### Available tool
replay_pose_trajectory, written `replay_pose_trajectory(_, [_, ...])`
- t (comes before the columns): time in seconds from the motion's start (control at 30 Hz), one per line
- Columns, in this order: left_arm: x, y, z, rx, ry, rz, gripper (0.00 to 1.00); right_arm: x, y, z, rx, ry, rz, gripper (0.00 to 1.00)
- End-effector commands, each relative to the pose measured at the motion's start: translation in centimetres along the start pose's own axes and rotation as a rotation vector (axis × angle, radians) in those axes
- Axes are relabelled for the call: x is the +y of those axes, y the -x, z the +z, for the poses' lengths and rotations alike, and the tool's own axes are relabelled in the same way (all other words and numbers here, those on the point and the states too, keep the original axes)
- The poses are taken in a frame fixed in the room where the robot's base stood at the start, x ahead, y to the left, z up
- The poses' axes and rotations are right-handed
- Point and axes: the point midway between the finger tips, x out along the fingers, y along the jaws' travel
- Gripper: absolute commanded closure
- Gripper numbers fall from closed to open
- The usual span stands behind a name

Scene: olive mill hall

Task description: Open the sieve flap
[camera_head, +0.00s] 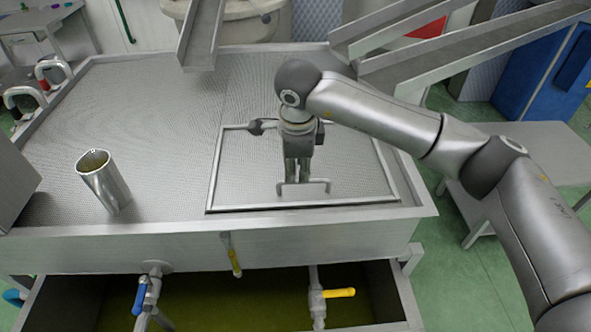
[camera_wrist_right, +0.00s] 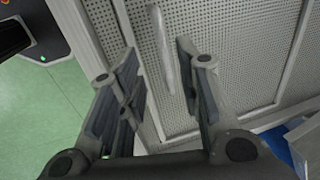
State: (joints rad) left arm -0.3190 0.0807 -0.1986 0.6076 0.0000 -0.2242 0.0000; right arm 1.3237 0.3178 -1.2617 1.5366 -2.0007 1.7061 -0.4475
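The sieve flap (camera_head: 245,175) is a perforated metal panel with a light frame, lying flat in the right part of the sieve tank's top. Its U-shaped bar handle (camera_head: 319,182) stands near the flap's front edge. My right gripper (camera_head: 296,178) points down over the flap, its fingertips right at the handle. In the right wrist view the two fingers (camera_wrist_right: 160,85) are spread apart, and the handle bar (camera_wrist_right: 159,40) shows in the gap between them. I see no finger closed on it. My left gripper is in neither view.
A metal cup (camera_head: 104,182) stands on the mesh to the left. Metal chutes (camera_head: 203,35) reach over the tank's back edge. Valves with blue (camera_head: 141,296) and yellow (camera_head: 339,293) handles sit below the front. The mesh between cup and flap is clear.

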Motion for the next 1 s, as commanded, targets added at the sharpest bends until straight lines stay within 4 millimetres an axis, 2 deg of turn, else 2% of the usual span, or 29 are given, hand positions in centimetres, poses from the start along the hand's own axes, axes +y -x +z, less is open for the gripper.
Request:
replay_pose_trajectory(0.03, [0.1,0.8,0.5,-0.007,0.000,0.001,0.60,0.0,-0.7,0.0,0.000,-0.002,0.004,0.68])
replay_pose_trajectory(0.13, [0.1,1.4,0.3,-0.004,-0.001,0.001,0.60,0.1,-2.5,0.0,0.001,-0.002,0.004,0.68])
replay_pose_trajectory(0.33, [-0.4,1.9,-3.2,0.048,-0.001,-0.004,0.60,0.0,-4.5,0.1,-0.002,0.000,0.001,0.68])
replay_pose_trajectory(0.43, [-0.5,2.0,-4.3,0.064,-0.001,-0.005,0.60,0.0,-5.0,0.1,-0.002,0.000,0.000,0.68])
replay_pose_trajectory(0.67, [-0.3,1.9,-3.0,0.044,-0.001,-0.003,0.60,0.0,-5.1,0.1,-0.002,0.000,-0.001,0.68])
replay_pose_trajectory(0.9, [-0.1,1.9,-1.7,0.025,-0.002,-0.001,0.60,0.0,-5.0,0.1,-0.002,0.000,-0.001,0.98])
replay_pose_trajectory(1.0, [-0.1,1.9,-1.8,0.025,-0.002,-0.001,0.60,0.0,-5.0,0.1,-0.002,0.000,0.000,1.00])
